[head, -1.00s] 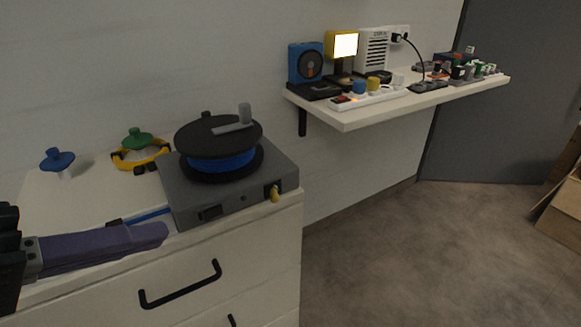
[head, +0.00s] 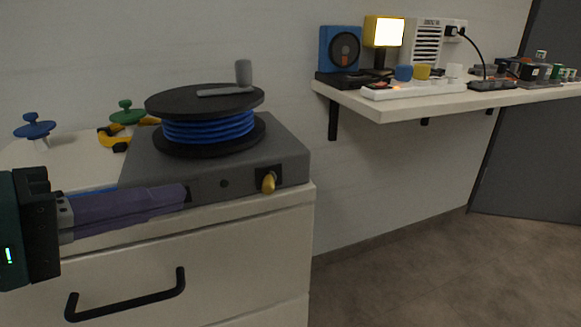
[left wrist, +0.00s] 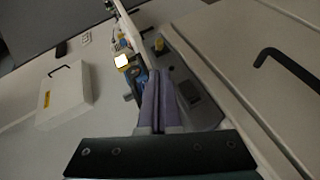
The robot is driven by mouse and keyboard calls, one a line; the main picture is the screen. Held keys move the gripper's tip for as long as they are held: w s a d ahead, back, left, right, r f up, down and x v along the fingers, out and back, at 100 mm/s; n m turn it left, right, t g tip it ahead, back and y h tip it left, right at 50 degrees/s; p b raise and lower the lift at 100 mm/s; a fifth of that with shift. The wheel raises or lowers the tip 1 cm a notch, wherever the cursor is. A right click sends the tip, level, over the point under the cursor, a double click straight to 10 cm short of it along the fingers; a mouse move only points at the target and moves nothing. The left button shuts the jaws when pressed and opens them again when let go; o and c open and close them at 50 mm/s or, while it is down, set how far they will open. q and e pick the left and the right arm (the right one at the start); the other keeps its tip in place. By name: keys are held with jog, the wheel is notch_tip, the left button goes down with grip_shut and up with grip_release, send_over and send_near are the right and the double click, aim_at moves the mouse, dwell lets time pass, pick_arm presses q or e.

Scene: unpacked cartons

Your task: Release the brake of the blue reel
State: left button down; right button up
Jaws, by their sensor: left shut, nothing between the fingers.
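The blue reel (head: 208,129) stands on a grey base box (head: 230,177) on top of the white cabinet. It has black flanges and a grey crank handle (head: 243,75) on top. A small brass-coloured knob or lever (head: 268,183) sticks out at the right of the box's front face and hangs downward; it may be the brake. My left gripper (head: 184,194), with purple fingers, is shut and empty in front of the left part of that face. Its tips are left of the brass lever and apart from it. The fingers (left wrist: 158,78) also show in the left wrist view. My right gripper is not visible.
A blue-knobbed piece (head: 34,127) and a green-knobbed piece (head: 126,113) stand at the left on the cabinet. A black drawer handle (head: 128,298) juts out below. A wall shelf (head: 385,108) holding devices is at the right. Space before the brass lever is clear.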

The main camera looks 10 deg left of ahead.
aim_at(264, 179)
pick_arm(q)
jog(key=b+x, duration=0.2)
jog(key=x, duration=0.8)
jog(key=shift+w, duration=0.1)
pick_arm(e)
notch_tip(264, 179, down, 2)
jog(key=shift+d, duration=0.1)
